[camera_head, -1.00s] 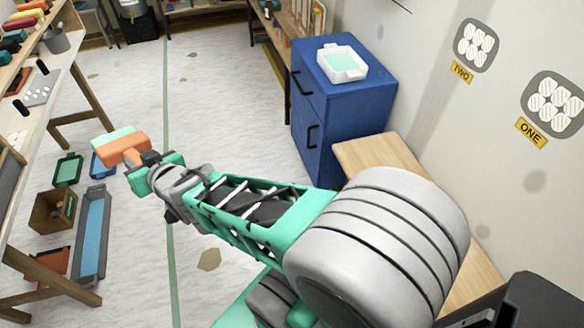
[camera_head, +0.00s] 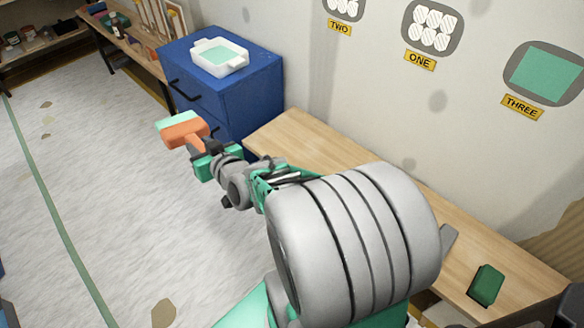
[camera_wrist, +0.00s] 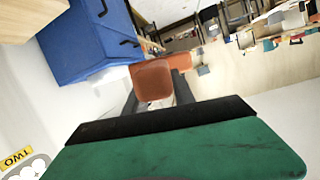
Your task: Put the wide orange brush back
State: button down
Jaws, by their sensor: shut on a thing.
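The wide orange brush (camera_head: 184,131) is in my gripper (camera_head: 209,152), held up in the air in front of the blue cabinet in the head view. Its head is orange with a pale green edge. In the wrist view the brush (camera_wrist: 153,80) shows between the fingers of my gripper (camera_wrist: 158,97), which are shut on it. The exact grip on the handle is partly hidden.
A blue cabinet (camera_head: 255,92) carries a white tray (camera_head: 219,69) with pale green in it. A wooden table (camera_head: 300,140) runs along the wall, with a green block (camera_head: 486,286) at its right end. Wall signs hang above. Open floor (camera_head: 110,200) lies left.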

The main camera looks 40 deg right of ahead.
jog(key=s+d+f+m+h+b, duration=0.1)
jog(key=s+d+f+h+b, duration=0.1)
jog(key=s+d+f+b, duration=0.55)
jog(key=s+d+f+m+h+b, duration=0.1)
jog(key=s+d+f+h+b, duration=0.25)
jog(key=d+f+b, duration=0.7)
jog(key=shift+y, duration=0.45)
jog(key=w+d+f, duration=0.2)
jog(key=d+f, duration=0.1)
jog(key=d, duration=0.1)
jog(key=w+d+f+b, duration=0.1)
jog(key=w+d+f, duration=0.1)
jog(key=w+d, duration=0.1)
jog(key=w+d+f, duration=0.3)
jog(key=d, duration=0.2)
jog(key=shift+w+d+f+b, duration=0.1)
jog(key=shift+d+f+b, duration=0.05)
jog(key=shift+f+b, duration=0.25)
notch_tip(320, 180, down, 3)
jog(key=shift+r+b, duration=0.1)
jog(key=shift+b, duration=0.5)
jog(key=shift+r, duration=0.15)
jog(key=c, duration=1.1)
grip_release()
jog(key=shift+o, duration=0.2)
